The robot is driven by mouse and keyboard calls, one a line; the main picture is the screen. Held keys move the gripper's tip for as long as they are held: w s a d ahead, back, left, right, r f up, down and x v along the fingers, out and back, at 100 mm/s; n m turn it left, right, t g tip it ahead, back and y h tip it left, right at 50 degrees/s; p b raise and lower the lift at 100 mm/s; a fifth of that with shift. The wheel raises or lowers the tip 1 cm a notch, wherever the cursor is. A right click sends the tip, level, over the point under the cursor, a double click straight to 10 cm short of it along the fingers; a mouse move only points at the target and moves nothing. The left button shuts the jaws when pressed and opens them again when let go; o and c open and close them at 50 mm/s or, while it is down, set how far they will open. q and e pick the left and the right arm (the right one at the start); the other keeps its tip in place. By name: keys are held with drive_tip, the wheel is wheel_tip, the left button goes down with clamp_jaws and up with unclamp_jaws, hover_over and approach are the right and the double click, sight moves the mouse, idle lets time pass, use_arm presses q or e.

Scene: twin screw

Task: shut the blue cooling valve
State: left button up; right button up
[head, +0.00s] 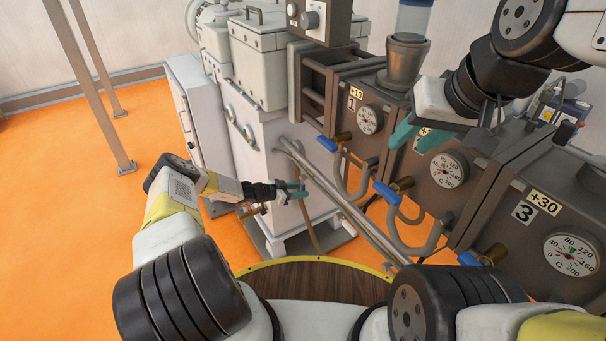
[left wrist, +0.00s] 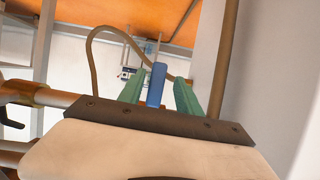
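A blue valve handle (left wrist: 156,86) stands between the two green fingers of my left gripper (left wrist: 160,88) in the left wrist view. Gaps show between the handle and the fingers, so the gripper looks open around it. In the head view my left gripper (head: 300,190) is low beside the white machine cabinet, and the handle is only a small blue patch there. The valve's body is hidden. Other blue handles (head: 326,143), (head: 386,192) and (head: 468,258) sit on brass fittings along the barrel. My right gripper (head: 412,142) is open and empty in front of the barrel.
The white cabinet (head: 270,165) stands just behind my left gripper. Grey pipes (head: 345,205) run diagonally to its right. A brown hose (left wrist: 98,38) loops behind the fingers in the left wrist view. Dials and grey hoses line the barrel. Orange floor (head: 60,180) is open at left.

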use_arm(q)
drive_tip(key=v, duration=0.7)
drive_tip(key=shift+s+a, duration=0.25)
drive_tip(key=shift+s, duration=0.05)
drive_tip(key=shift+r, duration=0.1)
drive_tip(key=s+d+r+g+y, duration=0.15)
drive_tip(key=s+r, duration=0.25)
drive_tip(key=r, duration=0.7)
drive_tip(key=s+d+r+g+y, duration=0.15)
drive_tip(key=s+r, duration=0.25)
drive_tip(key=r, duration=0.8)
drive_tip(key=s+d+r+g+y, duration=0.15)
drive_tip(key=s+r, duration=0.25)
drive_tip(key=r, duration=0.7)
drive_tip(key=s+a+r+n+t+y, duration=0.1)
drive_tip(key=s+r+n, duration=0.2)
drive_tip(key=s, duration=0.6)
drive_tip(key=s+a+r+n+y, duration=0.1)
drive_tip(key=s+r+n, duration=0.3)
drive_tip(key=s+r, duration=0.4)
drive_tip(key=s+a+r+n+t+y, duration=0.1)
drive_tip(key=s+a+r+n+y, duration=0.1)
drive_tip(key=s+r, duration=0.3)
drive_tip(key=s+n, duration=0.1)
drive_tip(key=s, duration=0.3)
drive_tip(key=shift+s+r+t, duration=0.3)
drive_tip(key=shift+s+t, duration=0.05)
drive_tip(key=shift+s, duration=0.05)
